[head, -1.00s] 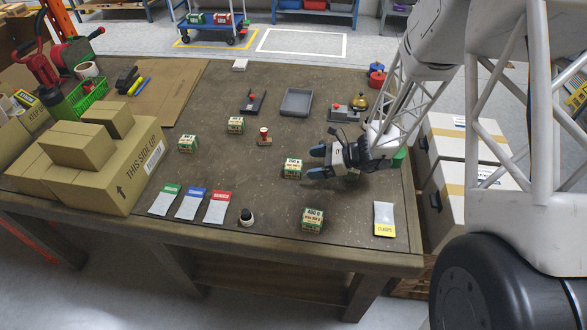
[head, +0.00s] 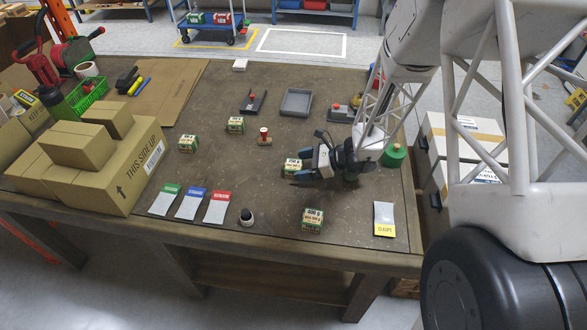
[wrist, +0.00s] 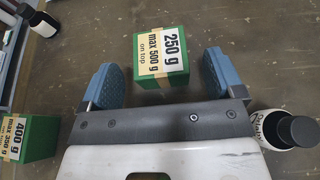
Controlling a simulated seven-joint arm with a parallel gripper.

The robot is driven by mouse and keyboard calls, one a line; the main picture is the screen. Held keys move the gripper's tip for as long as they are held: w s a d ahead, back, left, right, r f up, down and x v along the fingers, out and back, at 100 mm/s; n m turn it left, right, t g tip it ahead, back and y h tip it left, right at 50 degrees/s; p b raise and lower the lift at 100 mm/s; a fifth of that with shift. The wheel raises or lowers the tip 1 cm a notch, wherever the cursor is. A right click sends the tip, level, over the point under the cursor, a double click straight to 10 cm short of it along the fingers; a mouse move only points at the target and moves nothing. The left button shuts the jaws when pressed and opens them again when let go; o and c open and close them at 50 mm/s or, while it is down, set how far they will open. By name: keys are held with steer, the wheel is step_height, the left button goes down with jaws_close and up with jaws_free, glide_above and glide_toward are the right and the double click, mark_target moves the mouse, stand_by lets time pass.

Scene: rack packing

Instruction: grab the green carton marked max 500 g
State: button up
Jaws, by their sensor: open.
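The green carton marked 250 g, max 500 g on top (wrist: 163,58) stands in the wrist view between the blue pads of my open gripper (wrist: 161,72). A gap shows on each side, and neither pad touches it. In the head view this carton (head: 292,167) sits on the table just left of my gripper (head: 304,166), partly hidden by it. Another green carton, marked 400 g, max 350 g (wrist: 24,137), is at the wrist view's lower left. It appears in the head view (head: 312,220) near the table's front edge.
A dark bottle (wrist: 282,130) stands close by my gripper's right side in the wrist view. A green round container (head: 393,155) is behind my gripper. Sample bags (head: 220,207) lie in front.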

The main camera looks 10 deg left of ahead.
mark_target(298, 165)
steer(key=shift+x, duration=1.7)
steer(key=shift+c, duration=0.4)
steer(key=c, duration=1.1)
steer(key=shift+r, duration=0.2)
steer(key=shift+r, duration=4.85)
